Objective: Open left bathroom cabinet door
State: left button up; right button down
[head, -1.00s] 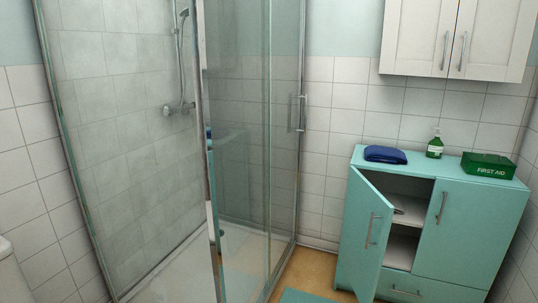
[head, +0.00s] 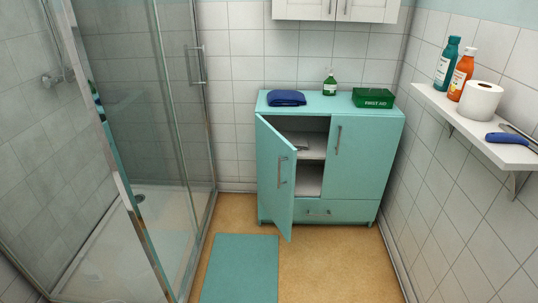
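The teal bathroom cabinet (head: 366,170) stands on the floor against the tiled back wall. Its left door (head: 276,181) is swung part way open towards me, with a vertical metal handle (head: 283,171) on its outer face. The opening shows inside shelves (head: 311,146) with a small item on the upper one, too small to make out. The right door (head: 357,158) is shut, and so is the drawer (head: 320,211) below. Neither of my grippers shows in the head view.
A glass shower (head: 150,120) is at left, a teal mat (head: 240,268) in front. A loaded wall shelf (head: 460,120) juts out at right.

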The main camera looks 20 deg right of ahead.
aim_at(277, 158)
jog(key=i+l+u, duration=0.1)
jog(key=i+l, duration=0.55)
jog(key=l, duration=0.3)
jog(key=i+l+u, duration=0.15)
jog(key=i+l, duration=0.2)
jog(key=l, duration=0.15)
